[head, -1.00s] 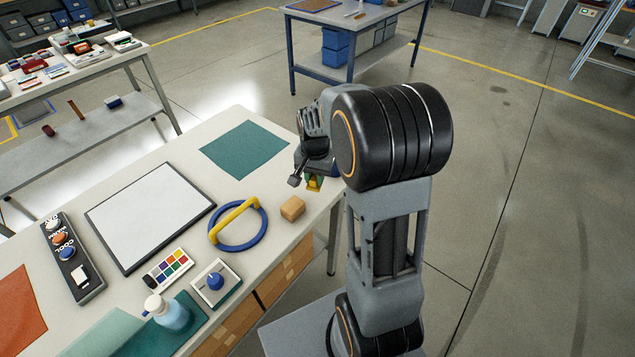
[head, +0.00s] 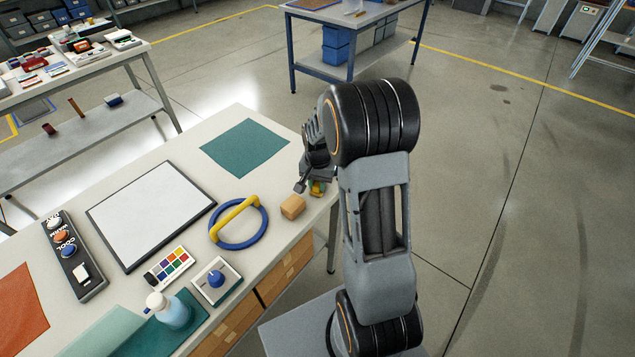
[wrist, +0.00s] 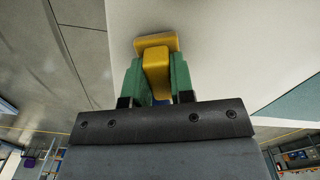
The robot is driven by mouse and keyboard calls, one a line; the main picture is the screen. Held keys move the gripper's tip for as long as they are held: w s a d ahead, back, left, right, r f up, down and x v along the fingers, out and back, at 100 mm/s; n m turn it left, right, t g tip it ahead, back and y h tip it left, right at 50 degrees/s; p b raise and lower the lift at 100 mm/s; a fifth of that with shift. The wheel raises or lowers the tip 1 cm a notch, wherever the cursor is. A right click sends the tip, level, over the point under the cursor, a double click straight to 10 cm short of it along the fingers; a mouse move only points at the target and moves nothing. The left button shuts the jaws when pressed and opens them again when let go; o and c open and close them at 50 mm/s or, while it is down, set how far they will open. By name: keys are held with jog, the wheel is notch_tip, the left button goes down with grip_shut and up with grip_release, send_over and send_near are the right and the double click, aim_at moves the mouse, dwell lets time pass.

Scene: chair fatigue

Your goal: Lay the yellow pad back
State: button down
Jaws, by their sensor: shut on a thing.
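My gripper (head: 317,188) is at the right edge of the workbench, partly hidden by my arm. In the wrist view its green fingers (wrist: 154,84) are shut on the yellow pad (wrist: 156,52), a T-shaped piece with a wide flat end beyond the fingertips. A small patch of blue shows between the fingers behind the pad. I cannot tell whether the pad touches the bench.
A tan block (head: 293,206) lies just left of the gripper. A blue ring with a yellow bar (head: 238,222), a whiteboard (head: 150,214), a colour palette (head: 169,267) and a control box (head: 72,256) lie farther left. A teal mat (head: 245,148) lies bare behind.

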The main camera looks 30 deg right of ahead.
jog(key=shift+f, duration=0.15)
jog(key=c, duration=1)
grip_release()
notch_tip(320, 180, up, 11)
jog(key=shift+s+a+r+n+t, duration=0.8)
jog(key=shift+s+a+n, duration=0.75)
jog(key=shift+s, duration=1.1)
jog(key=shift+s+a+r+n+t, duration=0.45)
jog(key=shift+s+a+r+n, duration=0.85)
jog(key=shift+s, duration=1.4)
jog(key=shift+s+a+r+n+t, duration=0.65)
jog(key=shift+s+a+n, duration=1.1)
jog(key=shift+s, duration=0.9)
jog(key=shift+a, duration=0.2)
